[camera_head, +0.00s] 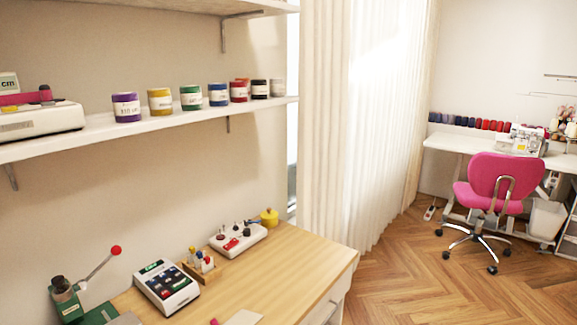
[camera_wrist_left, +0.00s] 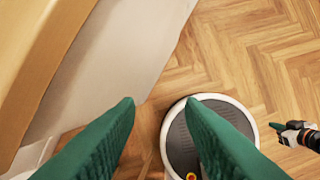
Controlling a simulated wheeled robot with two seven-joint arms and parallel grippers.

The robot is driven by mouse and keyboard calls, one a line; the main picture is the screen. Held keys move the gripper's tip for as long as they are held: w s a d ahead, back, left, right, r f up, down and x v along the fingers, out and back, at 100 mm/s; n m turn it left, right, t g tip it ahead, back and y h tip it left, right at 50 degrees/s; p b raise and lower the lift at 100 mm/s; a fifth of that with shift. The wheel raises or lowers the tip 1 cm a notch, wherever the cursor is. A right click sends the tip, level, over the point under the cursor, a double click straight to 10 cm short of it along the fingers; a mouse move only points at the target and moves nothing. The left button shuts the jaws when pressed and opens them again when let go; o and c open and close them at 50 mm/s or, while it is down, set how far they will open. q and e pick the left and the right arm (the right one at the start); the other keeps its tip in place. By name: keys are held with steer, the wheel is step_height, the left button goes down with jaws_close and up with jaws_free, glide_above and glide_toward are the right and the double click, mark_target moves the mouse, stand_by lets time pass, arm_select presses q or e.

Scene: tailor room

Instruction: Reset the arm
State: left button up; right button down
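My left gripper (camera_wrist_left: 158,103) shows in the left wrist view as two green ribbed fingers. They are spread apart with nothing between them, so it is open and empty. It hangs beside the pale side of a piece of furniture (camera_wrist_left: 120,60), above the floor. My right gripper (camera_wrist_left: 281,128) shows small at the right edge of the left wrist view, with a green finger on a dark and white body; its opening is too small to judge. Neither gripper is in the head view.
A wooden table (camera_head: 290,262) holds a card terminal (camera_head: 166,286), a white tray (camera_head: 238,238) and a green lever press (camera_head: 68,300). A shelf (camera_head: 150,128) with coloured tins is above. A pink chair (camera_head: 495,183) stands far right. Wooden floor (camera_head: 420,270) is clear between.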

arm_select(q)
step_height(320, 180, down, 25)
steer(key=s+g, duration=0.1)
steer(key=s, duration=0.1)
steer(key=s+a+f+g, duration=0.1)
steer(key=s+a+f, duration=0.2)
steer(key=s+f, duration=1.1)
steer(key=shift+s+f, duration=0.35)
steer(key=shift+s, duration=0.7)
steer(key=shift+d, duration=0.1)
